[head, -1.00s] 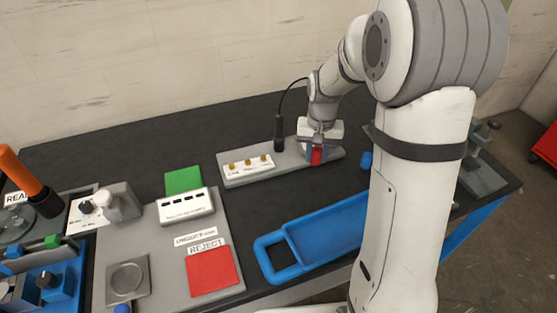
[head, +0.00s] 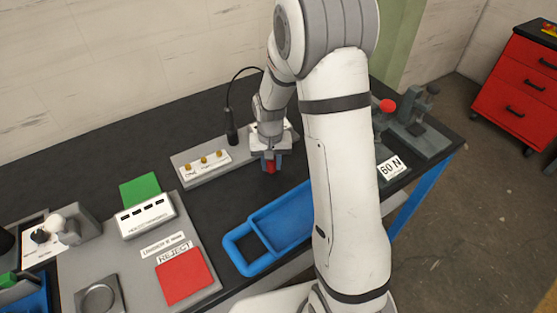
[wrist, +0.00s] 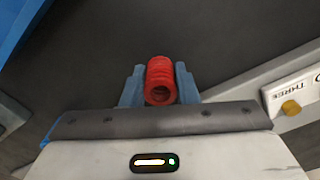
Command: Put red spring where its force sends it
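The red spring (wrist: 160,80) is held between the two blue fingers of my gripper (wrist: 160,88) in the wrist view, its open coil end facing the camera. In the head view my gripper (head: 271,165) holds the red spring (head: 270,167) above the dark bench, just in front of the grey strip with brass knobs (head: 204,160). A label reading 60 N (head: 391,167) stands on the right, partly beside my arm. A red pad (head: 185,276) with a REJECT label (head: 176,253) and a green pad (head: 140,190) lie at the left.
A blue tray (head: 241,239) with a handle lies at the bench's front. A white slotted box (head: 146,216) sits by the green pad. A grey fixture with a red knob (head: 387,106) stands behind my arm. A red drawer cabinet (head: 513,87) stands beyond the bench.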

